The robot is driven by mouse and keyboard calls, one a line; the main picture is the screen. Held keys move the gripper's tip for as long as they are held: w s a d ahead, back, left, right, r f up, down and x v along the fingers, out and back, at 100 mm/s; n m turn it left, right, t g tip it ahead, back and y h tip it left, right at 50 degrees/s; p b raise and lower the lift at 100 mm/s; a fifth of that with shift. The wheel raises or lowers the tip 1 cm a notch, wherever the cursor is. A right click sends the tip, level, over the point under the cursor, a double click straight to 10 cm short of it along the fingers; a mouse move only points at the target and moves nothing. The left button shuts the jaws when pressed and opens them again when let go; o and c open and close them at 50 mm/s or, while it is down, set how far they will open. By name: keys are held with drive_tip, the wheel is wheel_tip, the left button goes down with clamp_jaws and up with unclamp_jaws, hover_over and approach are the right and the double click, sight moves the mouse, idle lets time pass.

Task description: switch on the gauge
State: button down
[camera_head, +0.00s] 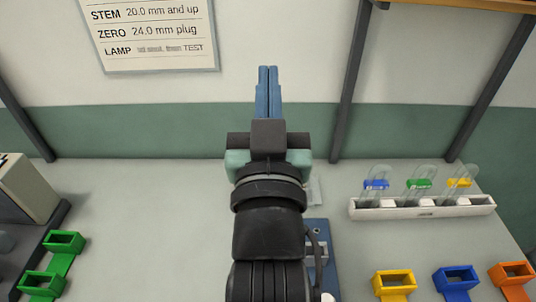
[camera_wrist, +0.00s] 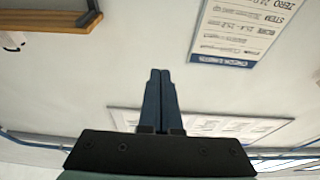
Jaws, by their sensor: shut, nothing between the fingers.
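My gripper (camera_head: 267,72) points up in front of the back wall, its two blue fingers together with nothing between them. The closed fingers also show in the wrist view (camera_wrist: 160,75), pointing at the pale wall. A blue-based device (camera_head: 331,275) stands on the bench behind my arm, low in the middle of the head view. My arm hides much of it, and I cannot tell for sure that it is the gauge. No switch can be made out. The wrist view does not show this device.
A white rack (camera_head: 425,209) holds glass tubes with blue, green and yellow parts at right. Yellow (camera_head: 394,283), blue (camera_head: 456,280) and orange (camera_head: 512,275) holders stand in front. Green holders (camera_head: 64,245) and a beige box (camera_head: 25,190) are at left. A placard (camera_head: 150,35) hangs above.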

drive_tip(key=s+f+g+p, duration=0.2)
drive_tip(key=s+f+g, duration=0.1)
drive_tip(key=f, duration=1)
drive_tip(key=s+f+g+p, duration=0.2)
drive_tip(key=s+f+g, duration=0.1)
drive_tip(key=f, duration=1)
drive_tip(key=shift+f+g, duration=0.25)
drive_tip(key=shift+g, duration=0.45)
drive_tip(key=p+x, duration=0.1)
drive_tip(key=x, duration=0.8)
drive_tip(key=shift+w+p, duration=0.2)
drive_tip(key=shift+p, duration=0.2)
wheel_tip(320, 180, down, 3)
drive_tip(key=shift+w+f+p, duration=0.1)
drive_tip(key=shift+p, duration=0.2)
drive_tip(key=shift+f, duration=0.55)
